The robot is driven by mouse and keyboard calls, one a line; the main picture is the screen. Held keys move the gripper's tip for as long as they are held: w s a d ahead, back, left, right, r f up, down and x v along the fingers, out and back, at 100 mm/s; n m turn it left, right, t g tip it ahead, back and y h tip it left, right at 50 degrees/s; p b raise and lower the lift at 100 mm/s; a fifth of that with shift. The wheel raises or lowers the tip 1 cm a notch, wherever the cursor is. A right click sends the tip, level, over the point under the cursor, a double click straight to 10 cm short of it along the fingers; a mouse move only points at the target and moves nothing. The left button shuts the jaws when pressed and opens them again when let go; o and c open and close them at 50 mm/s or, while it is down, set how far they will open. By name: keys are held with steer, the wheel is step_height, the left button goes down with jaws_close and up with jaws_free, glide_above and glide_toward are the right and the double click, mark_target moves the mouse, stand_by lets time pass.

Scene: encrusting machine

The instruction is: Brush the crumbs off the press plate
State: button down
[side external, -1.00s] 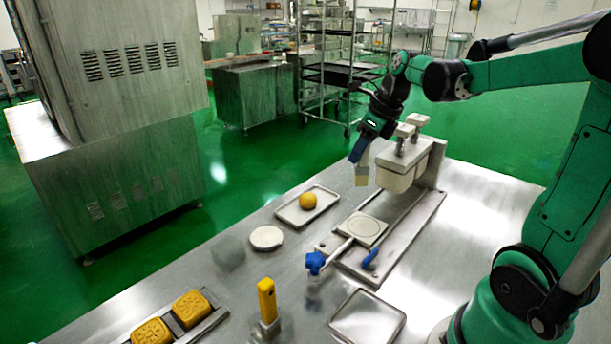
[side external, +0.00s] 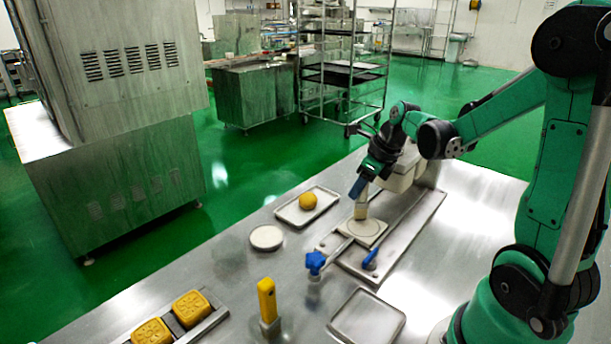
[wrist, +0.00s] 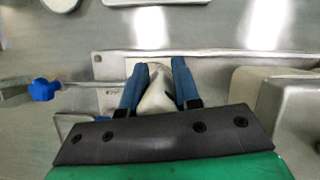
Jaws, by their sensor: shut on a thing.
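My gripper (side external: 357,190) has blue fingers shut on a pale beige brush (side external: 361,206), which points down. The brush tip is at the plate's far edge; I cannot tell whether it touches. In the wrist view the brush (wrist: 158,93) sits between the blue fingers of my gripper (wrist: 158,75) and hides most of the plate.
The press's beige block (side external: 396,178) stands close behind my gripper. A blue star knob (side external: 315,262) and a blue lever (side external: 370,259) are in front. A tray (side external: 290,216) with a yellow ball (side external: 307,201), a white disc (side external: 266,238) and a yellow-handled tool (side external: 267,300) stand left. An empty tray (side external: 367,318) lies in front.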

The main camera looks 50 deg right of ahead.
steer(key=shift+s+f, duration=0.15)
steer(key=shift+s, duration=2)
steer(key=shift+w, duration=2.5)
steer(key=shift+s, duration=2.4)
steer(key=shift+s+a, duration=0.2)
steer(key=shift+a, duration=1.55)
steer(key=shift+w+d, duration=0.1)
steer(key=shift+w, duration=2.65)
steer(key=shift+s, duration=2.75)
steer(key=w, duration=0.5)
steer(key=shift+w, duration=0.2)
step_height(320, 180, up, 8)
